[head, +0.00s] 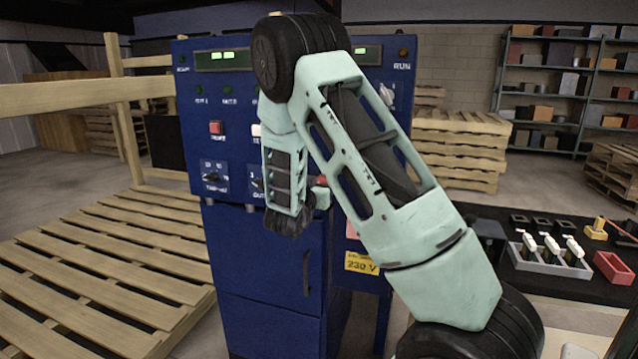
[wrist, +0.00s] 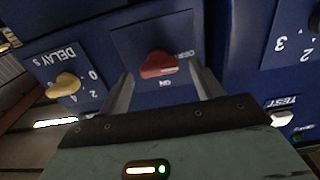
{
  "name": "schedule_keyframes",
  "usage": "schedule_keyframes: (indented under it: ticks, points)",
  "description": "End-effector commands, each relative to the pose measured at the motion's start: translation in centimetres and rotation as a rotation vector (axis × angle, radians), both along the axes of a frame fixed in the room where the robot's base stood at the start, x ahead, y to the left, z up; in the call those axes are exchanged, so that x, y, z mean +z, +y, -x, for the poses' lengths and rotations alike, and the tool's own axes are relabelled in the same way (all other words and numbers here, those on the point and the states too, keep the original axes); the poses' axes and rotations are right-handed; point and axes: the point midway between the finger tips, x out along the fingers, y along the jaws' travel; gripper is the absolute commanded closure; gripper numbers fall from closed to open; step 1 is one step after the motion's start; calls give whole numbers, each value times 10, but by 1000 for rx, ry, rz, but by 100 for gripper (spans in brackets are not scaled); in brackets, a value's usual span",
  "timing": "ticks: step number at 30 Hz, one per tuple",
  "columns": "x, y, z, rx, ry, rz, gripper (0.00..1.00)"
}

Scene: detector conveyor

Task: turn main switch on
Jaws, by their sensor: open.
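The main switch is a red rotary knob (wrist: 158,64) on a dark blue plate. In the wrist view its handle lies roughly level, with one end toward the lettering at its right; other lettering, seemingly ON, sits below it. My gripper (wrist: 165,82) is open, with one finger at each side of the knob and a gap between. I cannot tell whether either finger touches it. In the head view a bit of red knob (head: 321,181) shows beside my gripper (head: 318,197); my arm hides most of that part of the blue cabinet (head: 265,265).
A yellow DELAY knob (wrist: 66,84) and a white TEST button (wrist: 281,117) are near the switch. A red button (head: 215,128) is on the panel's left. A wooden rail (head: 85,97) and pallet (head: 100,270) stand left; a black table (head: 540,285) with parts stands right.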

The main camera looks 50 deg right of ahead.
Motion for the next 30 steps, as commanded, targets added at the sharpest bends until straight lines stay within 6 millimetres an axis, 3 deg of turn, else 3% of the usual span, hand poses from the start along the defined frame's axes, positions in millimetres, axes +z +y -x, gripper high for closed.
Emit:
schedule_keyframes:
  ticks: [10,11,15,16,30]
  points:
    - [0,-5,-2,-1,1,-1,35]
    - [0,-5,-2,0,1,-1,37]
    - [0,-5,-2,-1,0,-1,76]
    - [0,-5,-2,-1,1,-1,79]
    - [-4,-5,-1,-1,-89,-36,79]
